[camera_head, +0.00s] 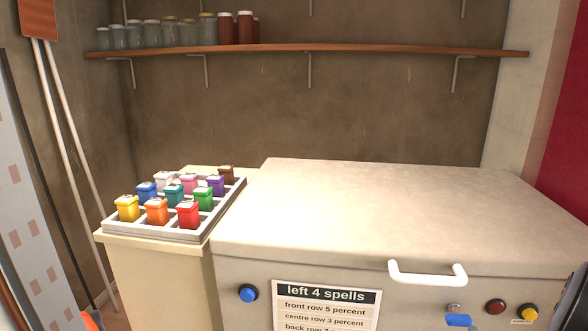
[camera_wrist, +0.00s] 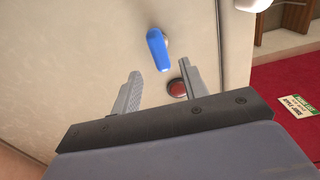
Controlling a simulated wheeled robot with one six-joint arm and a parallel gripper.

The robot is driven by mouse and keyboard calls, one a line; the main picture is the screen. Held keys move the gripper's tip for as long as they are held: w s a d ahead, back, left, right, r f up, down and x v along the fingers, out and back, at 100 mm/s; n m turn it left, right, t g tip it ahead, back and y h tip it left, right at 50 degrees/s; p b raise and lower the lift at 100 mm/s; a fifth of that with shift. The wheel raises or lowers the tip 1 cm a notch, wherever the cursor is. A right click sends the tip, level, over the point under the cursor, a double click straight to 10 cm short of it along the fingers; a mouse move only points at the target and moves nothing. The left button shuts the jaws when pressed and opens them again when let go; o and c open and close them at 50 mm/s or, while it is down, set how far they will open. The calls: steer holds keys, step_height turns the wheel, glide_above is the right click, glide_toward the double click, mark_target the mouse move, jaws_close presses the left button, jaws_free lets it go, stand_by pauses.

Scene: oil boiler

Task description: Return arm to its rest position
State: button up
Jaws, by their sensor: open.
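My gripper (camera_wrist: 160,65) shows in the wrist view with its two grey fingers apart and nothing between them that it holds. It faces the pale front panel of the boiler (camera_wrist: 80,60). A blue lever (camera_wrist: 157,48) is just beyond the fingertips, and a dark red button (camera_wrist: 177,88) shows between the fingers, near the right one. I cannot tell whether any finger touches the panel. In the head view, my gripper is not visible. The boiler (camera_head: 380,205) has its blue lever (camera_head: 458,320) and red button (camera_head: 495,306) at the lower right.
A white handle (camera_head: 428,273), a yellow button (camera_head: 529,312), a blue button (camera_head: 248,293) and a label (camera_head: 325,300) are on the boiler front. A tray (camera_head: 160,233) of coloured canisters stands left. A shelf (camera_head: 330,49) holds jars. Red floor (camera_wrist: 265,125) is right of the panel.

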mark_target(463, 325)
steer(key=s, duration=0.4)
steer(key=x, duration=0.7)
steer(key=a+x, duration=0.1)
steer(key=x, duration=0.2)
steer(key=shift+w+b, duration=0.35)
steer(key=shift+b, duration=0.05)
steer(key=shift+w, duration=0.35)
steer(key=n+b, duration=0.2)
steer(key=n, duration=0.1)
steer(key=shift+s+n, duration=0.1)
steer(key=shift+n, duration=0.3)
steer(key=shift+r+n+b, duration=0.2)
steer(key=shift+n+b, duration=0.25)
steer(key=shift+n, duration=1.05)
steer(key=shift+a, duration=0.1)
